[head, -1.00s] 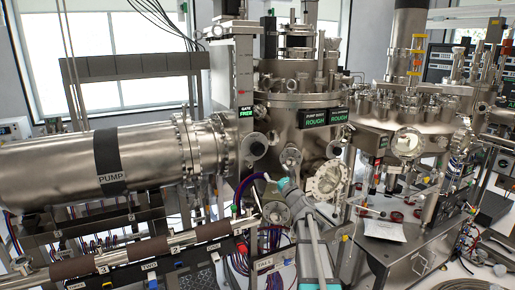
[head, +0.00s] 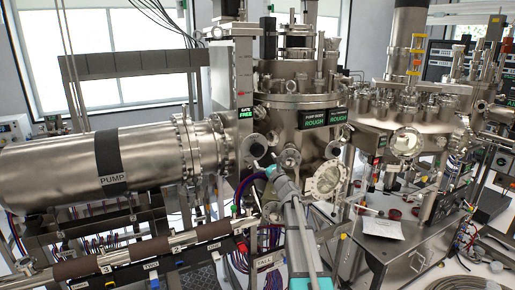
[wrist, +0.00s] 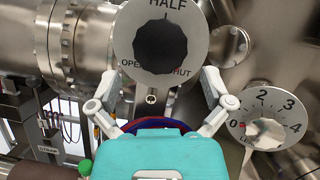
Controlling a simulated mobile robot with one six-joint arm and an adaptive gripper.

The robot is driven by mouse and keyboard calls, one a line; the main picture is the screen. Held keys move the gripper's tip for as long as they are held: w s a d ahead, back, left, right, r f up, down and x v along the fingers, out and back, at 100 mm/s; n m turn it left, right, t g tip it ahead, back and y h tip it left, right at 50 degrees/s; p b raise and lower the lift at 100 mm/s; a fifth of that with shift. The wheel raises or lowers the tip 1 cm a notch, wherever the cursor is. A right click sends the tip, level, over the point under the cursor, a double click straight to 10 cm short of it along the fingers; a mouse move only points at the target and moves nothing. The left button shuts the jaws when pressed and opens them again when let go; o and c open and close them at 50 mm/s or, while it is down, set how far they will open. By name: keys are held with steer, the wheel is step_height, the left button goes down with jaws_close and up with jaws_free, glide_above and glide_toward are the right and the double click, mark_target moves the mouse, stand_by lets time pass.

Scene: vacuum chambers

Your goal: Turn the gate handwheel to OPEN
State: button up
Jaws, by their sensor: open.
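The gate handwheel (wrist: 160,46) is a dark, lobed knob on a round grey plate (wrist: 200,35) marked HALF at the top, with OPEN at lower left and SHUT, partly hidden, at lower right. I cannot tell its exact setting. In the head view the handwheel (head: 256,149) sits below a sign (head: 246,114) reading GATE FREE. My gripper (wrist: 160,80) is open and empty, with one pale finger on each side of the plate's lower part. The knob lies between and beyond the fingertips, apparently not held. In the head view my gripper (head: 268,172) is just below and right of the handwheel.
A second dial (wrist: 265,120) numbered 0 to 4 is close to the right finger. The large PUMP cylinder (head: 95,168) lies left. A round flange (head: 326,181) and small port (head: 290,158) are right of my gripper. ROUGH signs (head: 313,119) hang above.

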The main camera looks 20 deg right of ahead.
mark_target(259, 151)
steer(key=shift+p+x, duration=0.85)
steer(key=shift+x, duration=2.1)
steer(key=c, duration=0.9)
